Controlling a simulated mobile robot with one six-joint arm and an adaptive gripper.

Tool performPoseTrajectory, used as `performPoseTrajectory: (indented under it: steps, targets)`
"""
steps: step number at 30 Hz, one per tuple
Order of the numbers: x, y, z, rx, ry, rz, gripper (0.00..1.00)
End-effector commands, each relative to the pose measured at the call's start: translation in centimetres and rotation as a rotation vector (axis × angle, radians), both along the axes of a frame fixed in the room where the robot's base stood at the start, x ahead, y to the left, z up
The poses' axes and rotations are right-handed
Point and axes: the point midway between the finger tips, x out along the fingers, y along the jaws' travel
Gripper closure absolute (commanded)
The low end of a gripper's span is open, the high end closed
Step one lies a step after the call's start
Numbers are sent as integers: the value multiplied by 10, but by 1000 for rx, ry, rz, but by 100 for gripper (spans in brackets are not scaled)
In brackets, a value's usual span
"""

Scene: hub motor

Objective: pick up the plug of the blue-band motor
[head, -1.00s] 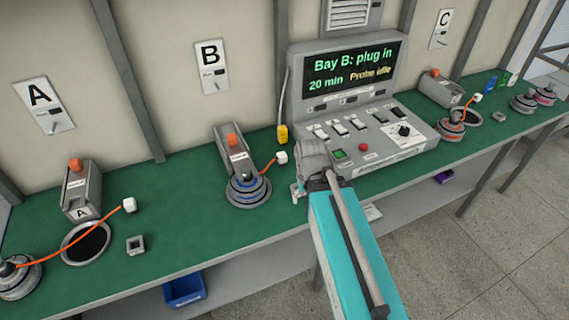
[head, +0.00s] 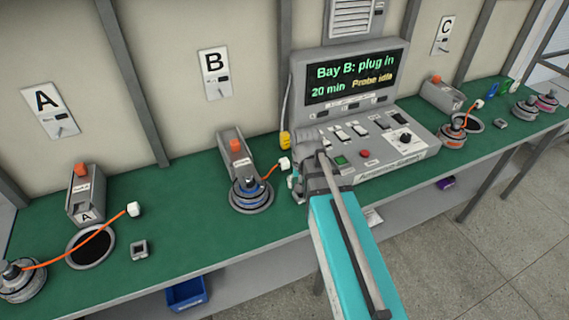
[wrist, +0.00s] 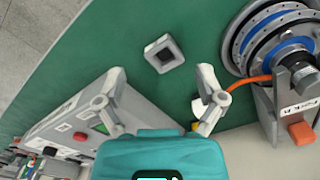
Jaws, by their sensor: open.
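The blue-band motor (head: 250,194) stands on the green bench under sign B; in the wrist view it is at the upper right (wrist: 273,30). Its orange cable (wrist: 247,82) leads to a white plug (head: 284,163) just right of the motor in the head view. In the wrist view the cable runs behind my right-hand finger, which hides much of the plug. My gripper (wrist: 161,78) is open and empty, its fingers spread above the bench. The plug appears beside the right-hand finger, not between the two; contact cannot be told.
A grey square socket block (wrist: 164,54) lies on the bench ahead of the fingers. The control console (head: 365,140) stands close on the right in the head view. A yellow probe (head: 285,140) is behind the plug. Bay A's motor (head: 20,280) is far left.

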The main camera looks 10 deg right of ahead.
Motion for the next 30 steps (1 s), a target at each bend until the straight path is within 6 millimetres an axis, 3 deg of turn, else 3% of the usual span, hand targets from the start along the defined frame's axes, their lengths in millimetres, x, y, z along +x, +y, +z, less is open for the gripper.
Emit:
performPoseTrajectory:
  steps: [1, 3, 18, 24, 30]
  targets:
    - [21, 2, 7, 0, 0, -58, 11]
    - [41, 4, 12, 0, 0, -154, 11]
    - [172, 22, 44, 0, 0, -816, 11]
    - [199, 26, 50, 0, 0, -973, 11]
    - [203, 27, 50, 0, 0, -1012, 11]
